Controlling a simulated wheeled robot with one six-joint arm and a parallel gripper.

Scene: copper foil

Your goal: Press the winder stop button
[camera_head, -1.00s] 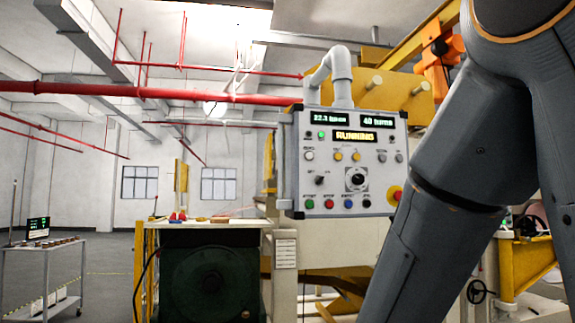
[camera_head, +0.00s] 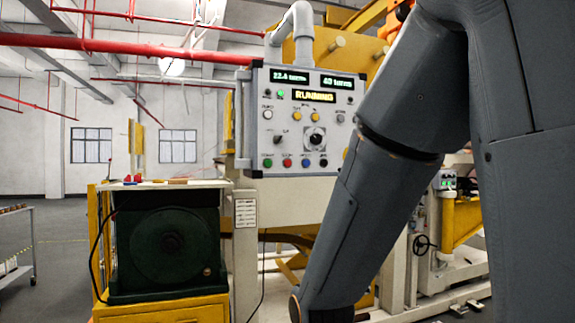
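The winder control panel (camera_head: 258,138) is a light grey box in the middle of the head view. Its displays read about 22.4, 40 turns and RUNNING (camera_head: 313,96). A lower row holds a green button (camera_head: 267,162), a red button (camera_head: 287,162), a blue button (camera_head: 305,163) and a black one (camera_head: 323,162). Labels are too small to read surely. A green lamp (camera_head: 281,93) is lit. My grey arm covers the panel's right edge, hiding the red knob on yellow seen there earlier. My gripper is not in view.
A dark green motor-like machine (camera_head: 170,245) stands on a yellow cabinet (camera_head: 165,311) below left of the panel. A bench top (camera_head: 180,184) lies above it. A trolley (camera_head: 20,255) is at far left. Open grey floor lies between trolley and cabinet.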

